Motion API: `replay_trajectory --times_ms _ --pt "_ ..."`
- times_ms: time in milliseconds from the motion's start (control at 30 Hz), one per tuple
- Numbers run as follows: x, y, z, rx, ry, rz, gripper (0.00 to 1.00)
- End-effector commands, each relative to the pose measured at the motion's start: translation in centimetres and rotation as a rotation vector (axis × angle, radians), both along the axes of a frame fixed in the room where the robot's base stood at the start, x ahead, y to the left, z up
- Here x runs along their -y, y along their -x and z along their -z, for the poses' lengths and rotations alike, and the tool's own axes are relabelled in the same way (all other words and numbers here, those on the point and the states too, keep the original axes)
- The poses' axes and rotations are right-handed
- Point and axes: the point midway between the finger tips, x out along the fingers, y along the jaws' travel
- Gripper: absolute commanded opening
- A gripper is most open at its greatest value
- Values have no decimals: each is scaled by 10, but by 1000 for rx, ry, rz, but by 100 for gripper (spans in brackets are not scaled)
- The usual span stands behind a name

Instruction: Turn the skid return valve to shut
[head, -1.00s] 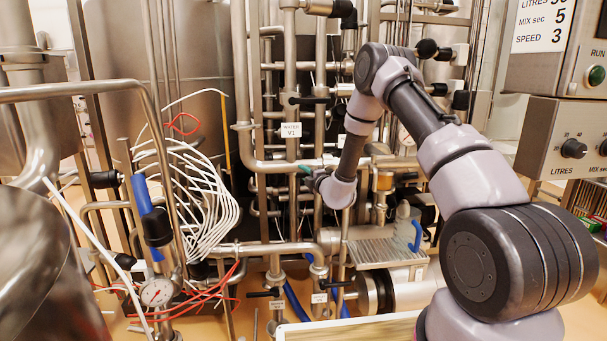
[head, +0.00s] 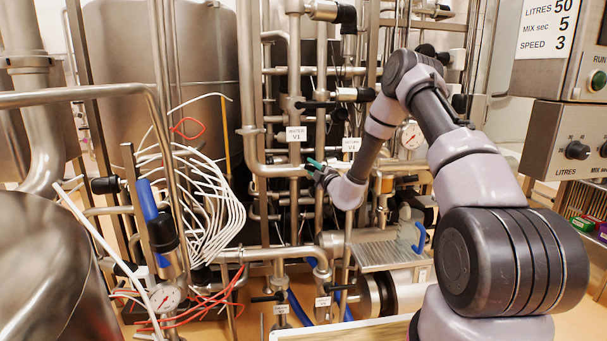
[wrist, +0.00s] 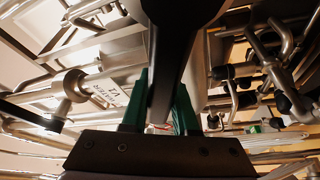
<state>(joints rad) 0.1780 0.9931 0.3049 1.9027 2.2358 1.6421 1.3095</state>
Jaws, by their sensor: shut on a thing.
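My gripper (head: 314,166) has green fingertips and is among the upright pipes in the middle of the head view, just below and right of the "WATER V1" label (head: 296,133). In the wrist view my gripper (wrist: 160,108) is shut on a long black valve lever (wrist: 178,60), which passes between the green fingers and runs up the picture. The lever's pivot and valve body are hidden, so I cannot tell how far it is turned. A second label (head: 352,145), its lower line seemingly "V4", hangs beside my arm. I cannot tell which valve it marks.
Pipes crowd closely around my gripper. Other black valve handles (head: 268,297) sit low by small white tags. A dial gauge (head: 411,135) is right of my arm. White loose cables (head: 205,205) hang left. A ribbed metal tray (head: 385,255) is below right.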

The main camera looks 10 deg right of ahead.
Motion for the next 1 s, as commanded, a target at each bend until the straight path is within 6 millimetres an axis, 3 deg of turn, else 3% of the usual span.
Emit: replay_trajectory --times_ms 500,1000 --pt "33 0 -38 -5 -494 5 0" --pt "74 0 -58 -8 -962 5 0"
